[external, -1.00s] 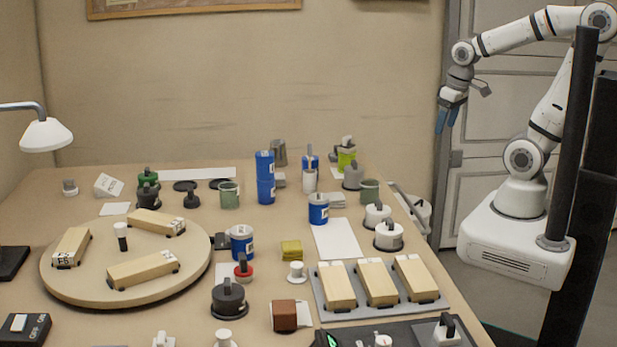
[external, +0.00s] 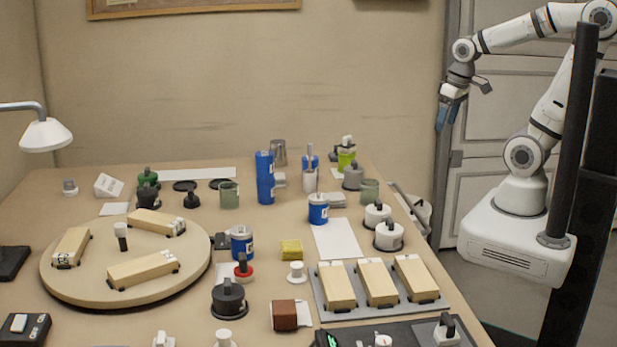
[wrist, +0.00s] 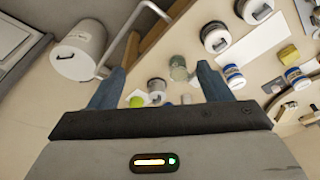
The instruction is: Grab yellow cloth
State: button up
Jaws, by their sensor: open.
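The yellow cloth (external: 291,250) is a small folded square lying on the middle of the bench, between the blue-and-white can on its left and the row of wooden blocks on its right. It also shows near the right edge of the wrist view (wrist: 288,55). My gripper (external: 447,115) is open and empty, raised beyond the right side of the bench in front of the grey door, well apart from the cloth. Its two blue fingers (wrist: 158,85) are spread in the wrist view. Nothing is between them in its grasp.
A round wooden board (external: 75,280) with blocks fills the left of the bench. A grey tray (external: 348,312) holds wooden blocks. White lidded pots (external: 388,238) stand near the right edge. A red-based knob (external: 243,270) and white knob (external: 296,272) stand close to the cloth.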

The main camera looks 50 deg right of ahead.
jog(key=shift+o, duration=0.7)
jog(key=shift+w, duration=0.1)
jog(key=w+a+f+n+b, duration=0.3)
jog(key=w+a+f+b, duration=0.1)
jog(key=w+a, duration=0.45)
jog(key=n+y+b, duration=0.3)
jog(key=n+b, duration=0.3)
jog(key=b, duration=0.2)
send_over(294, 245)
jog(key=s+d, duration=0.2)
notch_tip(294, 245, down, 16)
jog(key=shift+t, duration=0.3)
jog(key=x, duration=0.7)
jog(key=shift+w+f+b, duration=0.1)
jog(key=shift+f+b, duration=0.2)
